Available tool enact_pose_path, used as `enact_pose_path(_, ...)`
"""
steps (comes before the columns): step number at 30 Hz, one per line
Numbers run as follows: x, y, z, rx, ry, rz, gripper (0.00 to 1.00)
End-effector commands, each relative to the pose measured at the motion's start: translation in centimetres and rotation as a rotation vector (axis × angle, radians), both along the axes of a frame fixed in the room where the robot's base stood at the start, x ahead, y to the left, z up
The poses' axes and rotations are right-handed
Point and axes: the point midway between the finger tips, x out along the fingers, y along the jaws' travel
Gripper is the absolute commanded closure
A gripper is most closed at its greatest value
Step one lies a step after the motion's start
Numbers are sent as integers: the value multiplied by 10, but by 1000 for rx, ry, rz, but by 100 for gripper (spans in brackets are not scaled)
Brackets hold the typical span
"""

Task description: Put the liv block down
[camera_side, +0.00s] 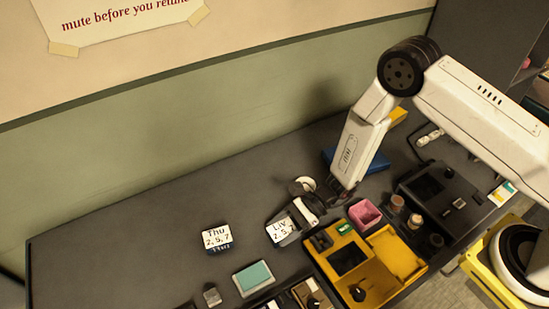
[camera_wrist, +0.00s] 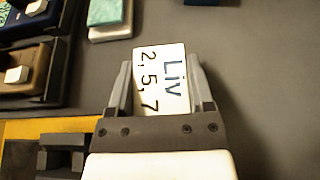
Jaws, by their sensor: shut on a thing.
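The liv block (camera_side: 281,229) is a small block with a white face reading "Liv 2, 5, 7". My gripper (camera_side: 299,219) is shut on it, coming from the right in the side view. In the wrist view the liv block (camera_wrist: 161,80) sits between the two grey fingers of my gripper (camera_wrist: 160,88), its lettering turned sideways. I cannot tell whether its underside touches the table. A similar block marked "Thu 2, 5, 7" (camera_side: 217,238) stands to its left on the dark table (camera_side: 130,243).
A teal-topped box (camera_side: 253,278) lies in front of the two blocks. A yellow device (camera_side: 395,253) and a pink cup (camera_side: 364,214) are to the right of my gripper. The table left of and behind the Thu block is clear up to the green wall.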

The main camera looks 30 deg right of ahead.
Motion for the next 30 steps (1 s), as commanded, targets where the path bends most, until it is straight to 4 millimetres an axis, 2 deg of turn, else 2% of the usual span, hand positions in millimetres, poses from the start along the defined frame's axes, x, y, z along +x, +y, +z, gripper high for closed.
enact_pose_path(13, 0, 0, -4, 1, -1, -1, 92)
enact_pose_path(14, 0, 0, -4, 1, -1, -1, 30)
enact_pose_path(15, 0, 0, -4, 1, -1, -1, 17)
enact_pose_path(17, 0, 0, -3, 1, -1, -1, 0)
enact_pose_path(30, 0, -1, 0, 0, -1, -1, 0)
